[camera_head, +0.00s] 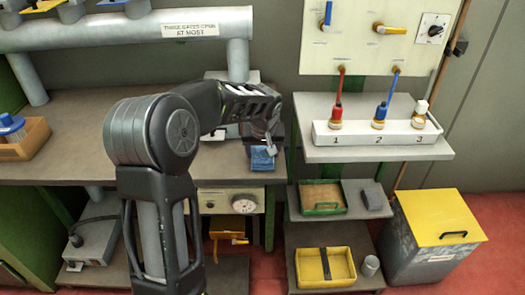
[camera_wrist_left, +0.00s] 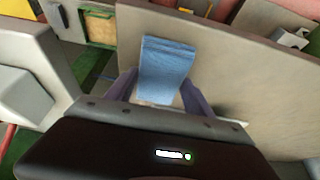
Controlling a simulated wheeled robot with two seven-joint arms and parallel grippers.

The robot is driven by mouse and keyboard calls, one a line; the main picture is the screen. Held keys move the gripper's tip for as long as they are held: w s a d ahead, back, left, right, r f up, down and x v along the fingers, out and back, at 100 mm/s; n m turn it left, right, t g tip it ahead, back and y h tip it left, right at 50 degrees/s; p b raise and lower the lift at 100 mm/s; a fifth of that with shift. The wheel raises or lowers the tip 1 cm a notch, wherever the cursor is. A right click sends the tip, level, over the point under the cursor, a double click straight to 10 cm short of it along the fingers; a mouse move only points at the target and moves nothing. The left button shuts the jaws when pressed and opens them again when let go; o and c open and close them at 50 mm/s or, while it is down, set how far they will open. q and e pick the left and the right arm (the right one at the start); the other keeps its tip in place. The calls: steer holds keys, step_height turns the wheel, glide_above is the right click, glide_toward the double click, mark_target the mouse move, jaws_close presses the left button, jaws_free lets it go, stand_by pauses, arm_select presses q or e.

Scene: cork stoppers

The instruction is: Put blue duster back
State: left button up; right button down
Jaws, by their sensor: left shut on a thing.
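The blue duster (camera_head: 263,158) is a small folded blue cloth near the right end of the workbench (camera_head: 75,110). It also shows in the left wrist view (camera_wrist_left: 167,68), upright in the picture between the two fingers. My left gripper (camera_head: 258,138) is shut on the duster, and the fingers show on either side of it in the left wrist view. The duster hangs below the gripper by the bench's front right edge; I cannot tell whether it touches the bench. My right gripper is not in view.
A shelf with a white rack (camera_head: 360,137) numbered 1 to 3 holds stoppers at the right. Below are a green tray (camera_head: 322,209), a grey block (camera_head: 374,197) and a yellow tray (camera_head: 301,268). A yellow-lidded bin (camera_head: 412,259) stands right. A wooden box (camera_head: 33,138) holds a blue-topped item.

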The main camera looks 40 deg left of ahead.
arm_select(q)
steer(key=shift+f, duration=0.2)
steer(key=o, duration=1.3)
steer(key=shift+r, duration=0.4)
steer(key=v, duration=1.1)
steer(key=shift+s+d+r, duration=0.1)
steer(key=shift+s+r, duration=0.05)
steer(key=shift+r, duration=0.1)
